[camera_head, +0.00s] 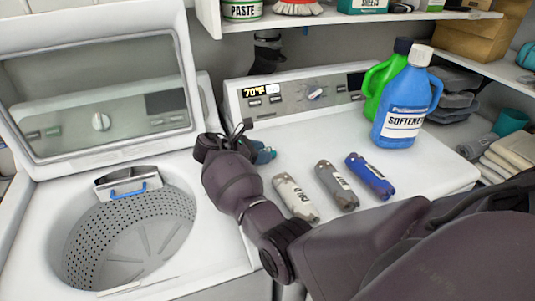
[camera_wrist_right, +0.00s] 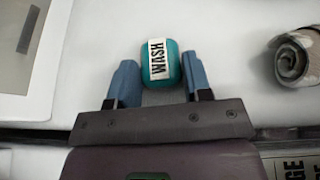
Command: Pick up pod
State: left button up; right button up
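The pod is a small teal rounded thing with a white "WASH" label (camera_wrist_right: 159,50), lying on the white machine top (camera_wrist_right: 230,30) in the right wrist view. My right gripper (camera_wrist_right: 159,80) is open, with one blue finger on each side of the pod's near end. Small gaps seem to show between pod and fingers. In the head view my right gripper (camera_head: 264,155) is low over the machine top, left of the rolled bundles. There the wrist mostly hides the pod, and I cannot separate it from the fingers. My left gripper is not in view.
Beige (camera_head: 295,198), grey (camera_head: 337,186) and blue (camera_head: 370,177) bundles lie right of the gripper. A blue softener bottle (camera_head: 402,105) and green bottle (camera_head: 378,88) stand behind. An open washer tub (camera_head: 125,235) is at left. A shelf (camera_head: 300,20) hangs above.

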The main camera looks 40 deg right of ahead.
jog(key=c, duration=0.4)
jog(key=shift+r, duration=0.1)
jog(key=shift+r+p, duration=1.25)
jog(key=shift+r, duration=8.7)
